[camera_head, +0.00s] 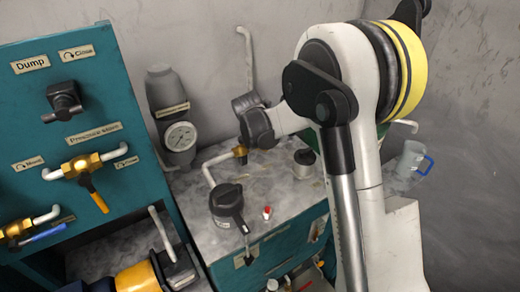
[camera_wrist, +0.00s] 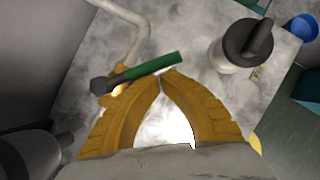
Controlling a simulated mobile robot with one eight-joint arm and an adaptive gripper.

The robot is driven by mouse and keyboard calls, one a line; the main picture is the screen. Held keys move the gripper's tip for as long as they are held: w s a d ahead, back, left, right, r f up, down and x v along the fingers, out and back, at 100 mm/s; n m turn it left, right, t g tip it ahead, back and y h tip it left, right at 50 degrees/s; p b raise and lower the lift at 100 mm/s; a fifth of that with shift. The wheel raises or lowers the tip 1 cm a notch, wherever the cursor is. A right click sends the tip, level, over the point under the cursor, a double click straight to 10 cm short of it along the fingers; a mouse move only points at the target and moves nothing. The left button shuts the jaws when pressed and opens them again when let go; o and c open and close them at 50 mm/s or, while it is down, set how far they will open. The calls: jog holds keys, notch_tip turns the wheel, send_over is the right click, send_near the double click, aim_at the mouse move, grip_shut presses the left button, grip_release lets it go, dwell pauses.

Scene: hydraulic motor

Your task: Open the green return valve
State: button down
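The green return valve's handle (camera_wrist: 150,66) shows in the wrist view as a green lever with a dark end at its left. Its brass body (camera_wrist: 112,98) sits under that dark end, on a pale pipe. My gripper (camera_wrist: 162,76) has yellow-orange fingers whose tips meet just below the middle of the green lever. Nothing shows between the fingers. I cannot tell whether the tips touch the lever. In the head view a brass fitting (camera_head: 240,151) shows on a white pipe, but my arm hides the gripper and I cannot make out the green lever.
A black-topped cap (camera_wrist: 243,45) stands right of the lever, with a blue container (camera_wrist: 303,26) farther right. In the head view, a teal panel (camera_head: 70,130) with yellow and blue valve levers stands at left. A gauge (camera_head: 180,137) and a black filler cap (camera_head: 227,200) are near the grey tank top.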

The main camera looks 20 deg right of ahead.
jog(key=shift+w+d, duration=0.5)
jog(key=shift+w, duration=0.15)
jog(key=shift+w+d, duration=0.45)
jog(key=shift+w, duration=0.2)
jog(key=shift+w+d, duration=0.15)
jog(key=shift+w, duration=0.35)
jog(key=shift+w+d, duration=0.15)
jog(key=shift+w, duration=0.45)
